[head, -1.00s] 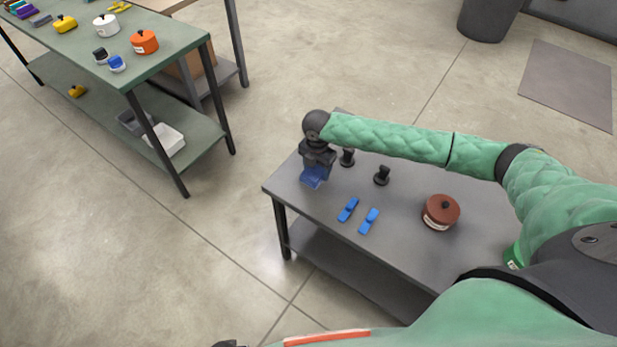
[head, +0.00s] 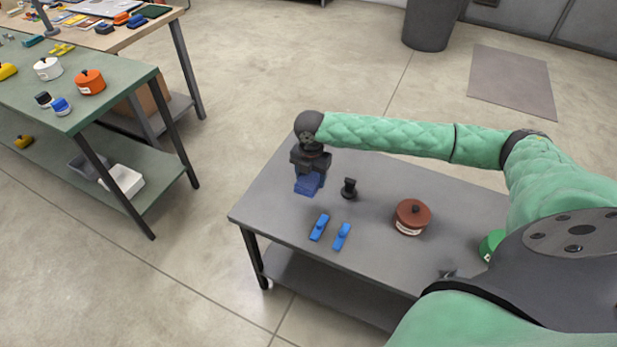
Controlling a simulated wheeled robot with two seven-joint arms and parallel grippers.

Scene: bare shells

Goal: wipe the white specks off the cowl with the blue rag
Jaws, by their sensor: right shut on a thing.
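My right gripper (head: 308,175) is over the far left part of the grey table, shut on the blue rag (head: 308,185). The rag hangs below the fingers, close to the tabletop; I cannot tell if it touches. No piece is plainly recognisable as the cowl, and I can make out no white specks. A green piece (head: 491,244) is partly hidden by my right arm. My left gripper is not in view.
The grey table (head: 375,173) also holds a black knobbed piece (head: 349,188) and two blue clips (head: 319,227) (head: 341,237). A green bench (head: 120,87) at left bears white (head: 47,69) and orange (head: 90,82) lidded pieces. Open floor lies between them.

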